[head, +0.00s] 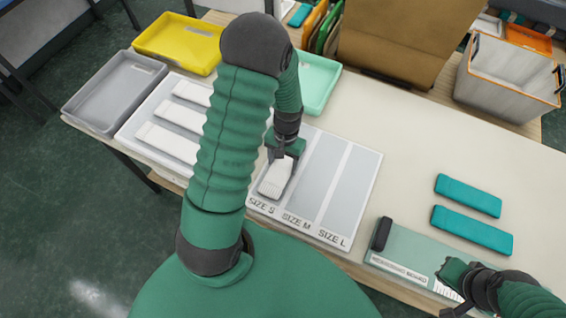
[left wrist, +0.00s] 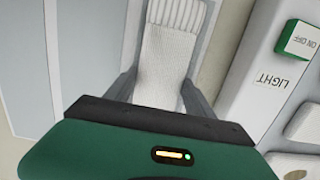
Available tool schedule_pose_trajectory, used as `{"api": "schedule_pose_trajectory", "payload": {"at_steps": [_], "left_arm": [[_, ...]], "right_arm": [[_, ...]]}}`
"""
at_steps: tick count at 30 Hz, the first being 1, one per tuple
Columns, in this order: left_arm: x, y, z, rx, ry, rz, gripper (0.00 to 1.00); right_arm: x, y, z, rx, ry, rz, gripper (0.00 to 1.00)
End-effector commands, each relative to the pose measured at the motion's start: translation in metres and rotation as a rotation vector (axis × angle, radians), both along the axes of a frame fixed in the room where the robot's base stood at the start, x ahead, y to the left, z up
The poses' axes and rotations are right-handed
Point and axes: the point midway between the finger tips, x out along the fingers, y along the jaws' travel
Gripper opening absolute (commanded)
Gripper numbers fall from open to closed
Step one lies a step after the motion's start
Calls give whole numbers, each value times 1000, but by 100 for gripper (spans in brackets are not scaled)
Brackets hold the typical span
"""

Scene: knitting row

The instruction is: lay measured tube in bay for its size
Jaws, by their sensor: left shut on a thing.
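My left gripper (head: 279,157) is shut on a white knitted tube (head: 273,184), which hangs over or rests in the bay marked SIZE S; contact with the bay floor is unclear. In the left wrist view the tube (left wrist: 165,55) lies between the two fingers, its ribbed end pointing away. The sorting tray (head: 368,185) also has bays marked SIZE M (head: 315,185) and SIZE L (head: 350,190), both empty. The measuring board (head: 405,247) lies at the right front. My right gripper (head: 450,290) is at its right end; its finger opening is unclear.
Several white tubes (head: 166,142) lie in a white tray at left, partly behind my arm. Two teal blocks (head: 470,230) lie right. The table's middle right is clear.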

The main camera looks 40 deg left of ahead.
Motion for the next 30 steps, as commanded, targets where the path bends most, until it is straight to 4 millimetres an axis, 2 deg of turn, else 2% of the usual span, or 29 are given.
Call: {"api": "schedule_pose_trajectory", "payload": {"at_steps": [1, 6, 14, 17, 20, 27, 30], "left_arm": [[0, 0, -2, 0, 0, 1, 64], [0, 0, -1, 0, 0, 1, 84], [0, 0, 0, 0, -1, 1, 84], [1, 1, 6, 1, -4, 1, 84], [4, 1, 23, 3, -7, 1, 84], [11, 4, 85, 2, -8, 0, 84], [13, 4, 105, 2, -6, 0, 84]], "right_arm": [[0, 0, -1, 0, 0, 0, 0], [0, 0, 0, 0, 0, 0, 0], [0, 0, 0, 0, 0, 0, 0], [0, 0, 0, 0, 0, 0, 0], [0, 0, -1, 0, 0, 0, 0], [0, 0, -3, 0, 0, 0, 0], [0, 0, -3, 0, 0, 0, 0]]}}
